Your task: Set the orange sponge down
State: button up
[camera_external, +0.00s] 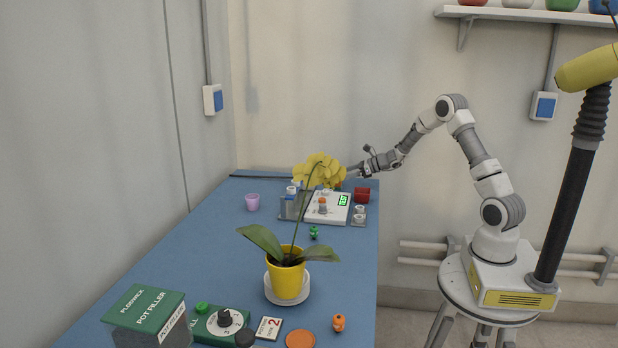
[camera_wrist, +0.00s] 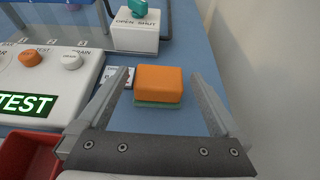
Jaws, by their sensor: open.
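The orange sponge (camera_wrist: 160,80) shows in the wrist view, an orange block with a green layer underneath. It appears to lie flat on the blue bench (camera_wrist: 195,55). My gripper (camera_wrist: 162,74) is open, with one finger on each side of the sponge and a visible gap on both sides. In the external view my gripper (camera_external: 353,171) is at the far right end of the bench, partly behind the yellow orchid flowers (camera_external: 320,170). The sponge is hidden in that view.
A white device with a green TEST display (camera_wrist: 28,104) stands left of the sponge. A white box with a teal knob (camera_wrist: 135,40) is just beyond it. A red bin (camera_wrist: 25,160) is at the lower left. The wall (camera_wrist: 265,60) is close on the right.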

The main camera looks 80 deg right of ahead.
jog(key=v, duration=0.6)
jog(key=shift+s+r+p, duration=0.1)
jog(key=shift+p, duration=0.25)
jog(key=shift+a+r, duration=0.15)
jog(key=shift+a, duration=0.2)
jog(key=s+a+r+n+g+y, duration=0.1)
jog(key=a+r+n+g+y, duration=0.2)
jog(key=a+n, duration=0.8)
jog(key=s+a+r+n+g+y, duration=0.1)
jog(key=s+a+r+n+g, duration=0.15)
jog(key=a+r+n, duration=0.85)
jog(key=s+a+f+n+g+h, duration=0.1)
jog(key=s+a+n+h, duration=0.1)
jog(key=s+a+n, duration=0.7)
jog(key=s+a+f+n+g+h, duration=0.15)
jog(key=s+a+n, duration=0.4)
jog(key=s, duration=0.55)
notch_tip(320, 180, up, 15)
jog(key=p, duration=1.4)
jog(key=shift+a+p, duration=0.3)
jog(key=shift+a, duration=0.1)
